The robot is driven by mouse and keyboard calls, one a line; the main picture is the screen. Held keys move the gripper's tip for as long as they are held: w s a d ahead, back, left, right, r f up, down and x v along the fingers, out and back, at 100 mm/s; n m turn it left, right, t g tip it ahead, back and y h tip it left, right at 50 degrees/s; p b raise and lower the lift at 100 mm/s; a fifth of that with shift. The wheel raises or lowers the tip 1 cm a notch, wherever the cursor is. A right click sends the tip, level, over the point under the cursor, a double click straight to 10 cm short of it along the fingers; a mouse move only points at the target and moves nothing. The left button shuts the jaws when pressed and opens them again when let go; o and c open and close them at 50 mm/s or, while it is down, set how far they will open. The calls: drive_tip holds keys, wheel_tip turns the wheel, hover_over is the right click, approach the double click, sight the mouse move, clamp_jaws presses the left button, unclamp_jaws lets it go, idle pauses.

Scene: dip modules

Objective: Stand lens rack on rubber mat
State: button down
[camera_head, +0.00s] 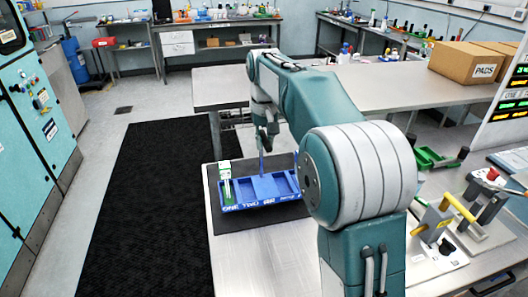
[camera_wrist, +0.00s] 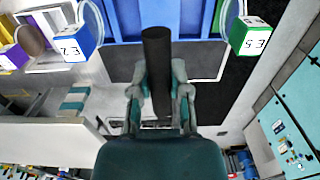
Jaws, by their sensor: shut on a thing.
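My gripper (camera_wrist: 158,98) is shut on a dark upright handle (camera_wrist: 156,60). In the head view, my gripper (camera_head: 268,135) is above a blue rack (camera_head: 262,204) with several open compartments and lettering along its front. A thin blue post (camera_head: 262,165) rises from the rack toward my gripper. The rack also shows beyond the handle in the wrist view (camera_wrist: 198,22). A dark mat (camera_head: 238,220) lies on the metal table under the rack. I cannot tell whether the rack touches the mat. My arm hides the rack's right end.
A green-and-white object (camera_head: 225,184) stands at the rack's left end. In the wrist view, a green labelled block (camera_wrist: 250,38) and a blue labelled block (camera_wrist: 75,42) flank the rack. A yellow-handled device (camera_head: 440,218) stands right of my arm. The table front is bare.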

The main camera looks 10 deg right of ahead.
drive_tip(key=shift+w+f, duration=0.15)
drive_tip(key=shift+f, duration=0.8)
drive_tip(key=shift+w+f, duration=0.15)
drive_tip(key=shift+f, duration=0.75)
drive_tip(key=c, duration=0.6)
unclamp_jaws()
drive_tip(key=shift+f, duration=0.15)
wheel_tip(320, 180, up, 12)
drive_tip(key=shift+f, duration=0.15)
drive_tip(key=shift+s+r, duration=0.15)
drive_tip(key=shift+r, duration=0.2)
drive_tip(key=s+f+t, duration=0.2)
drive_tip(key=s, duration=1)
drive_tip(key=s+f+t, duration=0.2)
drive_tip(key=s, duration=0.9)
drive_tip(key=shift+t, duration=0.8)
drive_tip(key=s+f, duration=0.3)
drive_tip(key=s, duration=0.1)
drive_tip(key=s+f, duration=0.4)
